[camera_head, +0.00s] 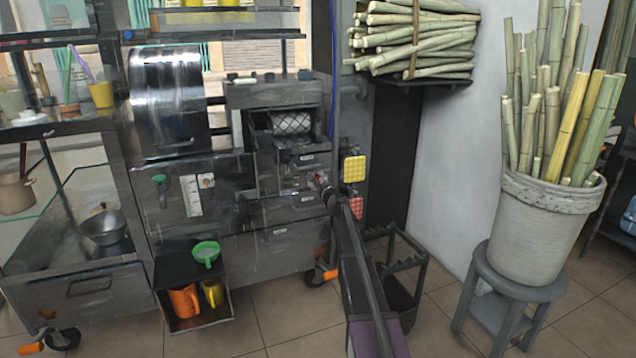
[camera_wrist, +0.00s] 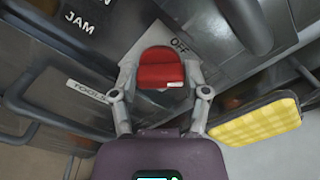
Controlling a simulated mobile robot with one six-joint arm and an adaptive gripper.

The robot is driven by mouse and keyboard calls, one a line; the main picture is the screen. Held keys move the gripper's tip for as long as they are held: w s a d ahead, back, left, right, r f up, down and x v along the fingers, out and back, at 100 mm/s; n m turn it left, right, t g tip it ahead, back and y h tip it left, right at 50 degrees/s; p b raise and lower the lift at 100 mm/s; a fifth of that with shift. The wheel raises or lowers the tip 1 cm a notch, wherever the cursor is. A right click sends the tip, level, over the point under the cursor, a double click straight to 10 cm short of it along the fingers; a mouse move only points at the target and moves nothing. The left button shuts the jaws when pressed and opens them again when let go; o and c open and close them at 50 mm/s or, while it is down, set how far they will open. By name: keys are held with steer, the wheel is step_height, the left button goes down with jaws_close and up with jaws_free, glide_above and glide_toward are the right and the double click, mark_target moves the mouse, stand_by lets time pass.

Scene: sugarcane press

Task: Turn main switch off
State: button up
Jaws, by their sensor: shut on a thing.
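The main switch is a red knob (camera_wrist: 160,62) on the dark metal front of the press, between my fingers in the wrist view. A label reading OFF (camera_wrist: 180,45) is just above and right of it. My gripper (camera_wrist: 160,75) is closed on the knob, one finger on each side. In the head view my gripper (camera_head: 320,184) reaches the front of the press (camera_head: 240,190), and the small red knob is mostly hidden there by my arm. I cannot tell the switch's setting.
A yellow pad (camera_wrist: 258,122) is close to the right of my gripper; the head view also shows a yellow block (camera_head: 354,169) and a red one (camera_head: 353,202). A drawer labelled TOOLS (camera_wrist: 88,90) is left of the knob. A stool (camera_head: 520,290) bears a cane pot (camera_head: 535,225).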

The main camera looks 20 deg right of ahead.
steer(key=n, duration=0.4)
steer(key=shift+w+n, duration=0.1)
steer(key=shift+n, duration=0.2)
steer(key=n, duration=0.4)
steer(key=shift+f, duration=0.15)
steer(key=o, duration=1.2)
steer(key=shift+c, duration=0.2)
steer(key=s, duration=1.2)
